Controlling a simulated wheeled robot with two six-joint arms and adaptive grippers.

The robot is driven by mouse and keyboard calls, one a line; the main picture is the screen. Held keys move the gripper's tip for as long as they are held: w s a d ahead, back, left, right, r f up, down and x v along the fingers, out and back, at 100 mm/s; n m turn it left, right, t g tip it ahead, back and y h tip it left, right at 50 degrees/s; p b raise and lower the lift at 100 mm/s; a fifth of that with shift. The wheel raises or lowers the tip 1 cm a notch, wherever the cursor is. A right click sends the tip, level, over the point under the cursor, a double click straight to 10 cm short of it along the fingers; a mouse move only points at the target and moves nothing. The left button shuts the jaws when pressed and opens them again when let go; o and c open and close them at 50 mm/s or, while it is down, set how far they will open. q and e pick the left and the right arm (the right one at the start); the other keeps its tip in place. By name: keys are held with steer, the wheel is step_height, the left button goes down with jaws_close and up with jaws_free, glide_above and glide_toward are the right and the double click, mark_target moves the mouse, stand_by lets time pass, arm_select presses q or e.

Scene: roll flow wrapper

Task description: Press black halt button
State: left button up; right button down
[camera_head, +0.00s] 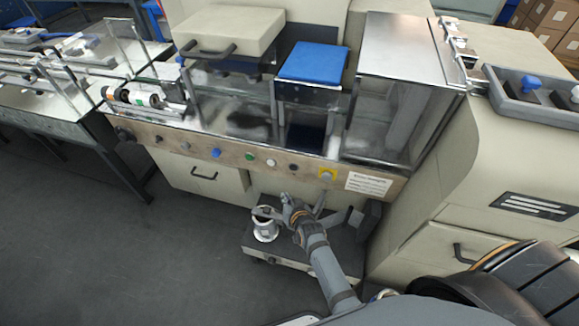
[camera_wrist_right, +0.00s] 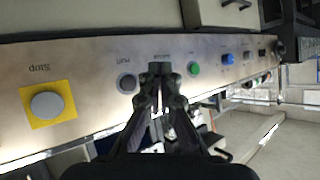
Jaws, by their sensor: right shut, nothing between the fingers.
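The black halt button (camera_head: 293,167) is a small dark round button on the brown control strip of the machine, between a white button and the yellow-backed stop button. In the right wrist view the halt button (camera_wrist_right: 127,83) looks dark grey, with its upside-down label above it. My right gripper (camera_head: 287,197) is below the strip in the head view, shut and empty. In the wrist view its fingertips (camera_wrist_right: 160,69) appear just right of the halt button, hiding the button between it and the green one. Contact with the panel cannot be told. My left gripper is not in view.
The stop button (camera_wrist_right: 47,105) on a yellow square is left of halt in the wrist view. The green button (camera_wrist_right: 194,69) and blue button (camera_wrist_right: 228,58) lie to the right. A low cart (camera_head: 290,262) stands below the strip.

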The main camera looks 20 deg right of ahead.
mark_target(293, 168)
steer(key=shift+w+a+r, duration=0.1)
steer(key=shift+w+r, duration=0.1)
steer(key=shift+r, duration=0.15)
steer(key=w+d+b, duration=0.4)
steer(key=w+d, duration=0.1)
steer(key=w, duration=0.2)
steer(key=shift+w, duration=0.15)
steer(key=shift+w, duration=0.1)
stand_by(1.4)
steer(key=shift+w+d, duration=0.2)
steer(key=shift+w, duration=0.05)
